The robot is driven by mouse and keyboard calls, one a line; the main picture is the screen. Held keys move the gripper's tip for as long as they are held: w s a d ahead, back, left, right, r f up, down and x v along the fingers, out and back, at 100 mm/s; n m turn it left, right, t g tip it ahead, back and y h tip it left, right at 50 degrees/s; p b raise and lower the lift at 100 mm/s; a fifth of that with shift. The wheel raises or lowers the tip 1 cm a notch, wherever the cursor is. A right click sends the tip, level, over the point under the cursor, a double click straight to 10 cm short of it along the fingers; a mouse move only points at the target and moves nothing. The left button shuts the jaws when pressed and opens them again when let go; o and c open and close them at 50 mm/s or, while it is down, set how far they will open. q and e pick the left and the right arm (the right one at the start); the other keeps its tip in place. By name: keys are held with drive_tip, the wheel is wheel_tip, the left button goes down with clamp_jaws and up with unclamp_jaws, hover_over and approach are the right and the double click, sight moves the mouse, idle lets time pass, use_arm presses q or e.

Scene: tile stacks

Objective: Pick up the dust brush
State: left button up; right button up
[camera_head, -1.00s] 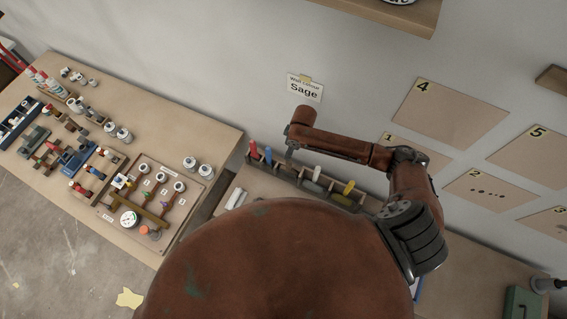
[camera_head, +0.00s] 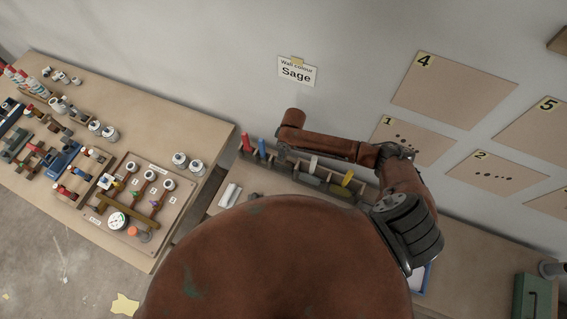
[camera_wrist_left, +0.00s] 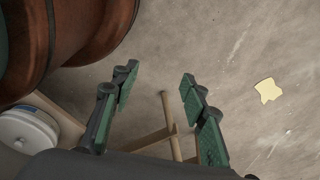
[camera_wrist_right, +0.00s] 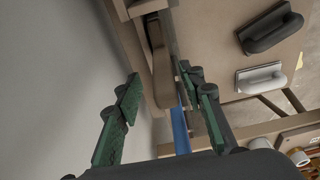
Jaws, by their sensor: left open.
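I cannot pick out the dust brush for certain. In the right wrist view a brown wooden piece (camera_wrist_right: 161,65) stands upright in a wooden rack (camera_wrist_right: 126,38), beyond and between my right fingers; it may be the brush, but its bristles do not show. My right gripper (camera_wrist_right: 159,74) is open with nothing clearly held. In the head view the tool rack (camera_head: 309,181) holds red, blue, white and yellow handles under my right arm. My left gripper (camera_wrist_left: 158,79) is open and empty, with the floor and wooden bars beyond it.
In the right wrist view a dark float (camera_wrist_right: 270,32) and a white float (camera_wrist_right: 260,79) lie at the right, and a wall is at the left. In the head view the left table (camera_head: 70,88) is crowded with jars and fittings. A green box (camera_head: 533,298) stands lower right.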

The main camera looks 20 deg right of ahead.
sight(284, 161)
drive_tip(key=f, duration=0.3)
drive_tip(key=shift+s+a+f+p, duration=0.15)
drive_tip(key=shift+a+f+p, duration=0.15)
drive_tip(key=shift+f, duration=0.4)
drive_tip(key=c, duration=0.3)
use_arm(q)
drive_tip(key=shift+s+r, duration=0.35)
drive_tip(key=shift+s, duration=0.3)
use_arm(e)
clamp_jaws()
